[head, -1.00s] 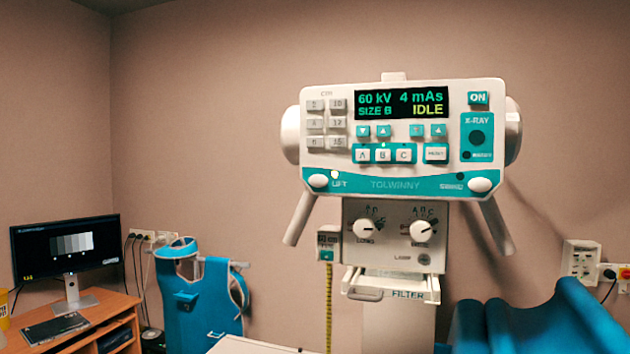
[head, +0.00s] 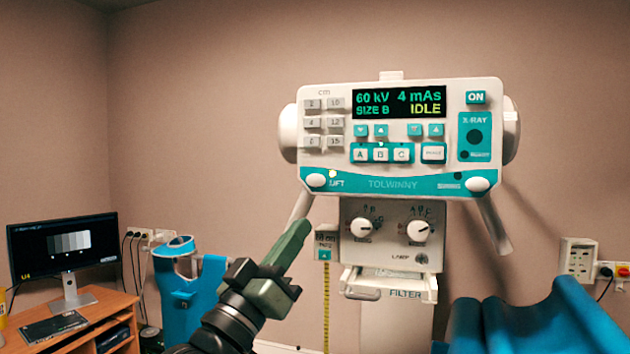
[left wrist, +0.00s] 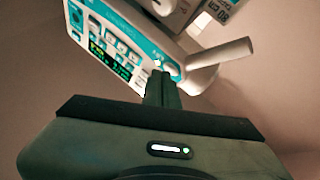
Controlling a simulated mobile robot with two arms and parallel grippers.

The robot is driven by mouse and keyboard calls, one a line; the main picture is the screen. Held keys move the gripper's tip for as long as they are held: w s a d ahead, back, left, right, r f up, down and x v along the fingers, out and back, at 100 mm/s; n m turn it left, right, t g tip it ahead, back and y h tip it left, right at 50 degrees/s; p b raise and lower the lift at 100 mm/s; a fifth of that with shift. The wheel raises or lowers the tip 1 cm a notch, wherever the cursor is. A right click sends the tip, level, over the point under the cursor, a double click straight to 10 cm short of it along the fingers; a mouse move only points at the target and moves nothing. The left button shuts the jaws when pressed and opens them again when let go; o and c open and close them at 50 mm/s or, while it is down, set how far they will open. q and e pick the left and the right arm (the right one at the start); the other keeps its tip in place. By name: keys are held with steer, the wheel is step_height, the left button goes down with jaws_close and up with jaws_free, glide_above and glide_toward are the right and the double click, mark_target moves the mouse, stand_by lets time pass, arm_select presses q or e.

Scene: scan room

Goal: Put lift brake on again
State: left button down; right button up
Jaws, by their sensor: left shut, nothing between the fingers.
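The white LIFT knob (head: 316,180) is at the lower left corner of the X-ray unit's control panel (head: 335,187), on its teal strip. A small pale yellow lamp (head: 333,174) beside it is lit. My left gripper (head: 301,226) is shut and empty, pointing up toward the panel from below the LIFT knob. A gap shows between them in the head view. In the left wrist view the shut fingers (left wrist: 163,88) point at the panel's LIFT corner, with the knob (left wrist: 171,67) just beyond the tips. My right gripper is not in view.
A slanted handle bar (head: 300,208) hangs under the panel near my left fingers. The collimator (head: 390,235) with two knobs is below the panel, with a yellow tape (head: 326,300) beside it. A desk with a monitor (head: 62,250) stands at left, blue padding (head: 540,325) at lower right.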

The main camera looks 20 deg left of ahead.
mark_target(316, 180)
arm_select(q)
steer(key=s+r+t+h, duration=0.1)
steer(key=s+r, duration=0.2)
steer(key=r, duration=0.3)
steer(key=shift+s+a+r+t, duration=0.15)
steer(key=shift+a+r+t, duration=0.1)
steer(key=shift+t, duration=0.05)
steer(key=shift+w+d+b, duration=0.15)
steer(key=shift+w+b, duration=0.5)
steer(key=shift+w, duration=3.8)
steer(key=shift+w, duration=0.1)
steer(key=shift+w, duration=0.35)
steer(key=shift+w, duration=0.35)
steer(key=shift+s, duration=0.8)
